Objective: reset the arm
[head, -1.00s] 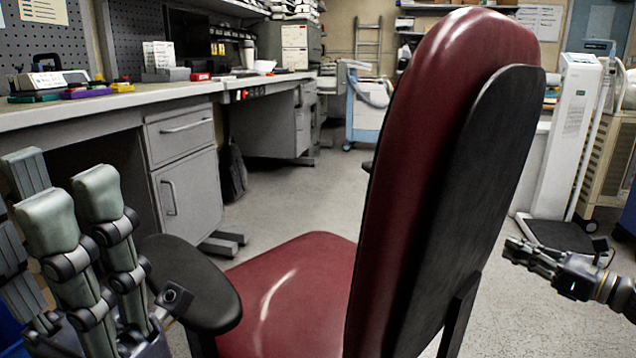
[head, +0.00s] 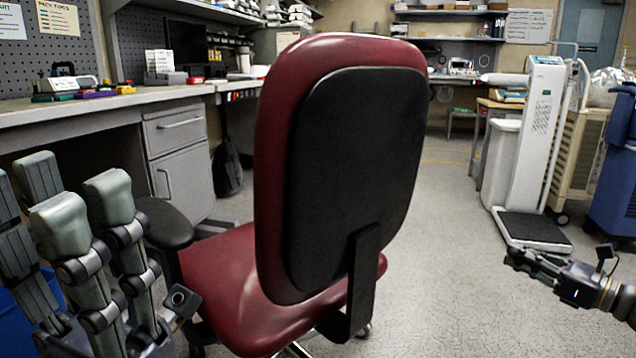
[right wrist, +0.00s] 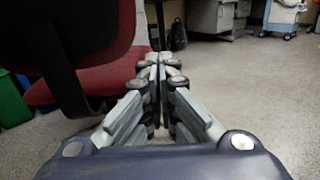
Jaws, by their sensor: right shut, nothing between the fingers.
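My right gripper (head: 512,258) is at the right edge of the head view, held over open floor. Its fingers are together and empty. In the right wrist view its fingers (right wrist: 158,75) meet in the middle with nothing between them. My left gripper (head: 65,195) is large at the lower left of the head view, fingers pointing up. Its finger pairs stand apart, with nothing visible between them. The task names no object.
A red office chair with a black back panel (head: 355,180) stands close in front, between my arms. A grey workbench (head: 60,112) runs along the left. A white scale (head: 535,150) and a blue bin (head: 612,180) stand at the right. Floor between chair and scale is clear.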

